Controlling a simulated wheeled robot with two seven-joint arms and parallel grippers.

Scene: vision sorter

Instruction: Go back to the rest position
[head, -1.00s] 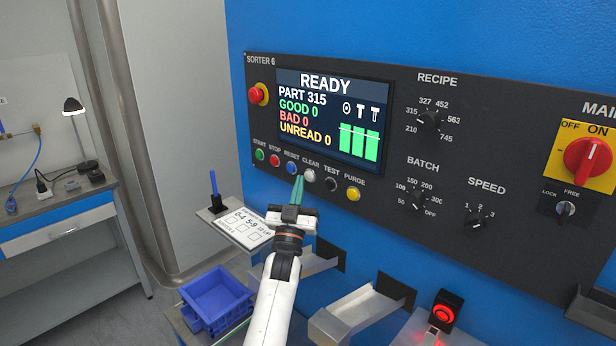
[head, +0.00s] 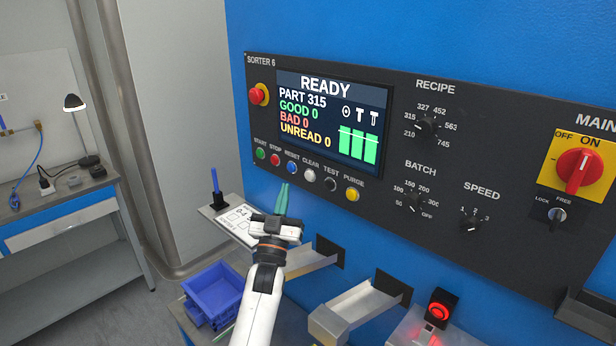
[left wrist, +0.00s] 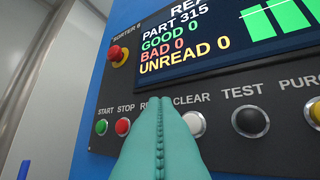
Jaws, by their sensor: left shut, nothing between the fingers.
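My left gripper (head: 282,199) is shut and empty, its teal fingers pressed together. In the head view it is in front of the sorter panel (head: 395,200), just below the blue RESET button (head: 292,168). In the left wrist view the closed fingers (left wrist: 159,135) hide the RESET button and stand between the red STOP button (left wrist: 122,126) and the white CLEAR button (left wrist: 195,124). I cannot tell the exact gap to the panel. The screen (head: 333,118) reads READY, PART 315, with GOOD, BAD and UNREAD at 0. My right gripper is in neither view.
Below the panel are metal chutes (head: 352,306) and a lit red button (head: 438,309). A blue bin (head: 214,292) stands lower left, near a clipboard shelf with a blue pen (head: 214,180). A workbench (head: 70,215) stands at far left.

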